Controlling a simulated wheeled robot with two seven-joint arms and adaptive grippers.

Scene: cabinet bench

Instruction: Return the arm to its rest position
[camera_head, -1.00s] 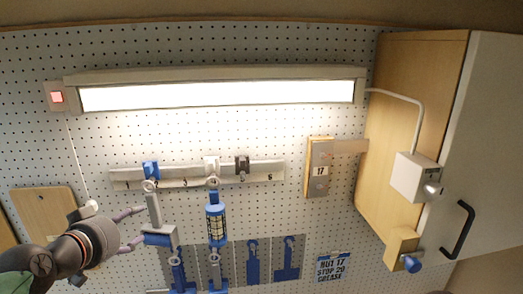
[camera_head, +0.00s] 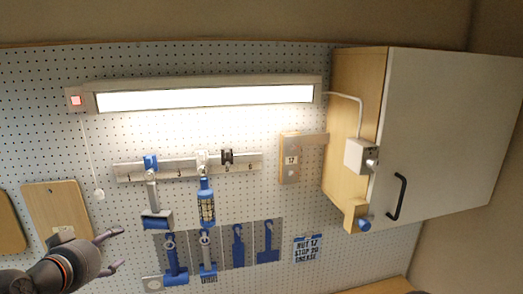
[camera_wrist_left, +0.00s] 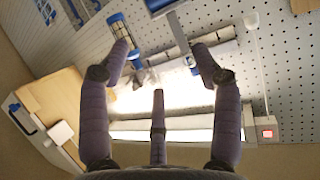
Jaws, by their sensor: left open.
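My left gripper (camera_head: 120,247) comes in from the lower left in the head view. Its fingers are spread and empty, in front of the pegboard below the white pull cord knob (camera_head: 99,195) and apart from it. In the left wrist view the fingers of my left gripper (camera_wrist_left: 162,55) are also apart with nothing held between them. My right gripper is not in view.
A lit lamp (camera_head: 205,97) with a red switch (camera_head: 76,100) is above. A tool rail (camera_head: 190,170) with hanging blue and grey tools is right of my gripper. A wooden board (camera_head: 55,208) is left. A closed cabinet (camera_head: 440,140) is far right.

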